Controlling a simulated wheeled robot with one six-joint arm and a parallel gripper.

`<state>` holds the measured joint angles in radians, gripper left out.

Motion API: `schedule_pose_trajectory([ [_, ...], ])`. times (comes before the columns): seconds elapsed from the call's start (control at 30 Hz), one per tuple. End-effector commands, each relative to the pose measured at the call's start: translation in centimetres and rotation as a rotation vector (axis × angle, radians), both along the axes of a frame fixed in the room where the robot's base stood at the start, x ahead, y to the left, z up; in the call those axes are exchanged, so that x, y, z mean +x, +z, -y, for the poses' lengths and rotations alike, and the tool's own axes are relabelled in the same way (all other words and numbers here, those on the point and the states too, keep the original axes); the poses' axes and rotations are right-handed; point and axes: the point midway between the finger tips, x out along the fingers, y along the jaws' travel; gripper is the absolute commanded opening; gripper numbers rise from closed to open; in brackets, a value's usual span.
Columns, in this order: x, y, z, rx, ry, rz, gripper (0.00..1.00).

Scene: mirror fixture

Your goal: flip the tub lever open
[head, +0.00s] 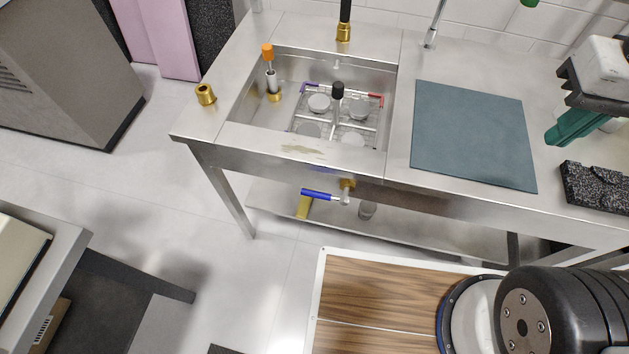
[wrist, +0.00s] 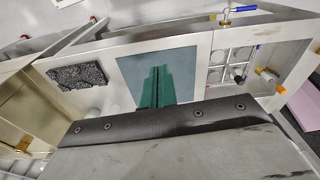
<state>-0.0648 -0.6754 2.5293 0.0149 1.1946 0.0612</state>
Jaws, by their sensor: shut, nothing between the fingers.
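A lever with a blue handle (head: 317,194) sits on a brass valve (head: 347,185) below the front rim of the sunken metal tub (head: 262,137). The handle points left, along the tub's front. The blue handle also shows at the top of the wrist view (wrist: 242,8). My gripper (head: 553,138) has green fingers and hangs over the right part of the counter, well right of the tub and lever. In the wrist view its fingers (wrist: 157,72) lie side by side, shut and empty, over the blue-grey mat.
The blue-grey mat (head: 472,135) lies right of the tub. A dark speckled block (head: 597,186) lies at the counter's right. An orange-topped post (head: 268,55) and a black-topped post (head: 338,92) stand in the tub.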

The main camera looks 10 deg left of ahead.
Motion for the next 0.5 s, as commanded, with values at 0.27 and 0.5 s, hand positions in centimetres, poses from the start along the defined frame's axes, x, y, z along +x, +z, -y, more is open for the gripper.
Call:
schedule_pose_trajectory([
  [0.27,7.0,-3.6,-9.7,0.048,0.004,-0.120,0.00],
  [0.5,9.4,-10.0,-20.9,0.037,-0.025,-0.222,0.00],
])
